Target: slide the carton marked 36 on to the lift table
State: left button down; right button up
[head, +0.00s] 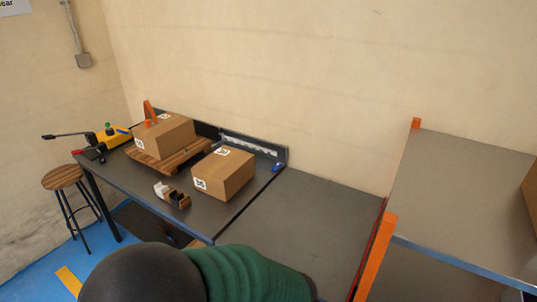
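A brown carton (228,174) sits on the dark bench (150,185), near its right end. A small white label on its front left face seems to read 36; the print is tiny. A flat dark grey surface (310,215), which looks like the lift table, lies just right of the bench, at about the same height. It is bare where visible. The carton is wholly on the bench side of the seam. Neither of my grippers shows. A dark rounded shape and a green ribbed shape at the bottom hide the near edges.
Another carton (165,138) rests on a wooden pallet (172,158) behind left, with an orange tool on it. A small box holder (178,199) stands in front of the carton. An orange-posted rack (455,200) borders the right. A stool (63,178) stands left.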

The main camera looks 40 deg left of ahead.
aim_at(223, 173)
jog(key=j+z, duration=0.2)
jog(key=j, duration=0.3)
jog(key=k+j+z, duration=0.15)
jog(key=j, duration=0.3)
jog(key=k+j+z, duration=0.2)
jog(key=j, duration=0.3)
jog(key=j+z, duration=0.15)
jog(key=j, duration=0.3)
jog(key=k+j+z, duration=0.2)
jog(key=j, duration=0.25)
jog(key=k+j+z, duration=0.2)
jog(key=j, duration=0.2)
jog(key=k+j+z, duration=0.15)
jog(key=j, duration=0.25)
jog(key=k+j, duration=0.1)
jog(key=j, duration=0.3)
jog(key=k+j, duration=0.1)
jog(key=j, duration=0.25)
jog(key=k+j, duration=0.15)
jog(key=j, duration=0.2)
jog(key=k+j, duration=0.1)
jog(key=j, duration=0.3)
